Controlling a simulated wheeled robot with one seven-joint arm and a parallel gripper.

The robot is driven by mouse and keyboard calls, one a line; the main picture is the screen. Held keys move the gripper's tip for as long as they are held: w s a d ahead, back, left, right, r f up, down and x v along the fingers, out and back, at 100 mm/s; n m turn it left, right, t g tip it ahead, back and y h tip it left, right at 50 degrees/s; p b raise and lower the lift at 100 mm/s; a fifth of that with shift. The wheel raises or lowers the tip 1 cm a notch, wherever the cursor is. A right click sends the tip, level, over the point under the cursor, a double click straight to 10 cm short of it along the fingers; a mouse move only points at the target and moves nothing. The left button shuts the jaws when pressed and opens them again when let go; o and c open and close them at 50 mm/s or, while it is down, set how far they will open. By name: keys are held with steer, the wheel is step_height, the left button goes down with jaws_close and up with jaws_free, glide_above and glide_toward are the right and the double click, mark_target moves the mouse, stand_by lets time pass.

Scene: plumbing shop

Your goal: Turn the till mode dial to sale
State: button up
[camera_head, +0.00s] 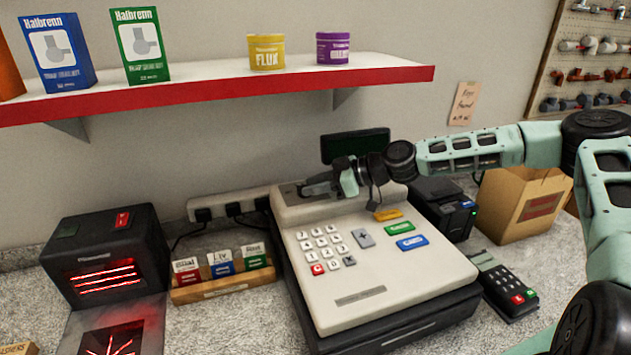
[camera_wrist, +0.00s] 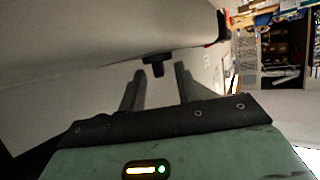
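The beige till (camera_head: 375,284) stands on the counter with its keypad facing me. My gripper (camera_head: 312,188) is over the till's raised back part, fingers pointing left. In the wrist view my gripper (camera_wrist: 158,84) is open, its two dark fingers apart. A small black knob (camera_wrist: 153,66), which looks like the mode dial, stands out from a pale surface just ahead of the gap between the fingertips. I cannot tell whether the fingers touch it. Its markings and setting cannot be read.
A dark display (camera_head: 355,146) stands behind my gripper. A red-edged shelf (camera_head: 230,88) with boxes and tins hangs above. A wooden card holder (camera_head: 222,289) and black heater-like box (camera_head: 105,255) are left of the till. A card reader (camera_head: 508,286) and cardboard box (camera_head: 520,205) are right.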

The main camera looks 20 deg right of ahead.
jaws_close()
steer(key=shift+a+f+m+h, duration=0.1)
steer(key=shift+m+h, duration=0.2)
steer(key=m+t, duration=0.1)
steer(key=t+h+b, duration=0.1)
steer(key=m+b, duration=0.1)
steer(key=shift+s+a+m+t+h, duration=0.3)
steer(key=shift+t+h, duration=0.1)
steer(key=m+t+h+b, duration=0.1)
steer(key=m+t+h, duration=0.1)
steer(key=m+h+b, duration=0.1)
steer(key=shift+s+a+m+t+h+b, duration=0.25)
steer(key=shift+a+m+t+h+b, duration=0.05)
steer(key=shift+a+t, duration=0.1)
steer(key=m+h+b, duration=0.1)
steer(key=m+h, duration=0.2)
steer(key=m+t+h+b, duration=0.1)
steer(key=h, duration=0.1)
steer(key=shift+a+m+b, duration=0.35)
steer(key=shift+a+m, duration=0.05)
steer(key=shift+h, duration=0.4)
